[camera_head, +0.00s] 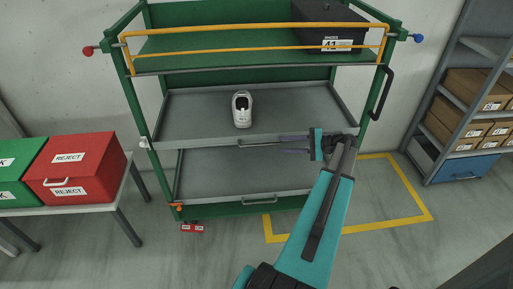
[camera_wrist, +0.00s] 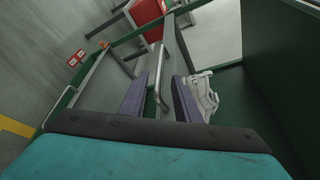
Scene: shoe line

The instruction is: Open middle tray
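The middle tray (camera_head: 190,143) is a grey tray in the green cart, with a metal bar handle (camera_head: 258,144) on its front edge. A white shoe (camera_head: 242,108) stands on this tray; it also shows in the wrist view (camera_wrist: 205,93). My gripper (camera_head: 281,145) is at the right end of the handle, fingers pointing left. In the wrist view, the purple fingers (camera_wrist: 160,98) are apart, and the handle (camera_wrist: 158,88) lies between them with gaps on both sides. My gripper looks open; contact with the handle is not visible.
A lower grey tray (camera_head: 220,190) with its own handle sits below. A black box (camera_head: 325,15) stands on the top shelf. A shelf of cartons (camera_head: 463,85) stands at right.

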